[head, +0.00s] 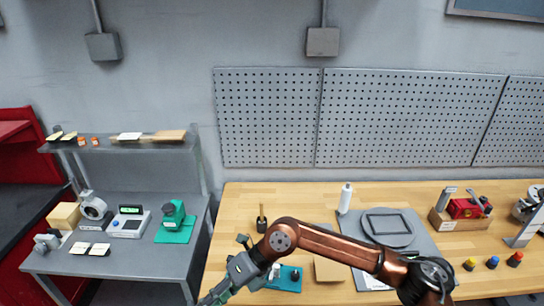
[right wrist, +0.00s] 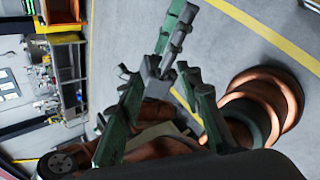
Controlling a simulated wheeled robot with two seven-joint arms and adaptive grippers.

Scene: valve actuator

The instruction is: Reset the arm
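My right arm (head: 330,246) is copper-coloured and bent. It reaches from the lower right of the head view up to an elbow above the wooden bench. My right gripper (head: 243,272), grey and green, hangs at the front left of the bench, pointing down and left. In the right wrist view its green and grey fingers (right wrist: 165,105) are spread apart, and I see nothing held between them. Copper arm parts show behind and beside the fingers there. My left gripper does not show in the head view.
The wooden bench (head: 233,208) holds a white bottle (head: 345,199), a grey plate with a round part (head: 390,228), a blue pad (head: 288,284) and several coloured buttons. A grey table (head: 60,262) with a scale (head: 129,222) stands left. A pegboard (head: 270,120) lines the wall.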

